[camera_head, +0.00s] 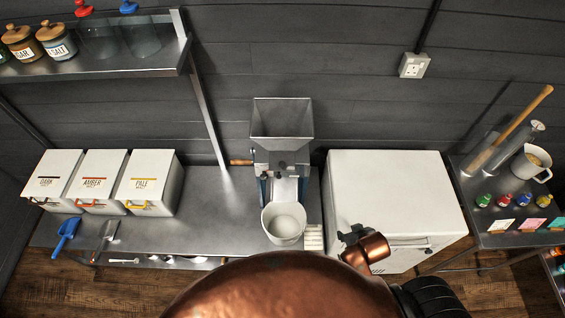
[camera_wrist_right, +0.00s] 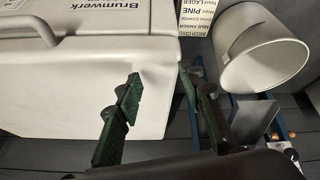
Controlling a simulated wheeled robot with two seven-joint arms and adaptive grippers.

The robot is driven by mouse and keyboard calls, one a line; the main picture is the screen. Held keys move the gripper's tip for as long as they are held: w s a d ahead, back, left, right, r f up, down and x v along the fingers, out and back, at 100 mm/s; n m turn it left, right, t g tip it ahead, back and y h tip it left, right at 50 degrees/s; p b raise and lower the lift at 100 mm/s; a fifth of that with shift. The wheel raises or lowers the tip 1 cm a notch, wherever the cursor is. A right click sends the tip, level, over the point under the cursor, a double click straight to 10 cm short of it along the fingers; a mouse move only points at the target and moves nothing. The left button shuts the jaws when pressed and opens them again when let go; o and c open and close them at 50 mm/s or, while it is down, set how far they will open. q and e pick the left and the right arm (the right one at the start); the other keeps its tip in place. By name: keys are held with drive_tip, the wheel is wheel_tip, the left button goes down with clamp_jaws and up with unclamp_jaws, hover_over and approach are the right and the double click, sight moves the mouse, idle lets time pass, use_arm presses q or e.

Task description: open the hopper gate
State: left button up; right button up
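The grain mill has a grey steel hopper (camera_head: 281,120) on top and stands at the back of the steel bench. A small dark knob (camera_head: 283,166) shows on the front below the hopper; I cannot tell whether it belongs to the gate or how the gate stands. A white bucket (camera_head: 284,226) sits below the mill's front, and shows in the wrist view (camera_wrist_right: 262,48). My right gripper (camera_head: 351,236) is right of the bucket, over the white cabinet's front. In the wrist view its dark green fingers (camera_wrist_right: 160,78) are apart and empty. My left gripper is not in view.
The white cabinet (camera_head: 390,190) stands right of the mill and beside the fingers. A wooden handle (camera_head: 240,162) sticks out left of the mill. A printed card (camera_wrist_right: 200,18) is beside the bucket. Labelled malt bins (camera_head: 148,180) stand left; bench between is clear.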

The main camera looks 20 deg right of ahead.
drive_tip(key=w+a+r+t, duration=0.1)
drive_tip(key=w+r+t, duration=0.25)
drive_tip(key=w, duration=0.65)
drive_tip(key=n+t+y, duration=0.6)
drive_tip(key=t+y, duration=0.1)
drive_tip(key=y, duration=0.3)
approach(284, 166)
drive_tip(key=x, duration=0.4)
drive_tip(key=p+x, duration=0.1)
drive_tip(key=x, duration=0.6)
drive_tip(key=shift+w, duration=0.15)
clamp_jaws()
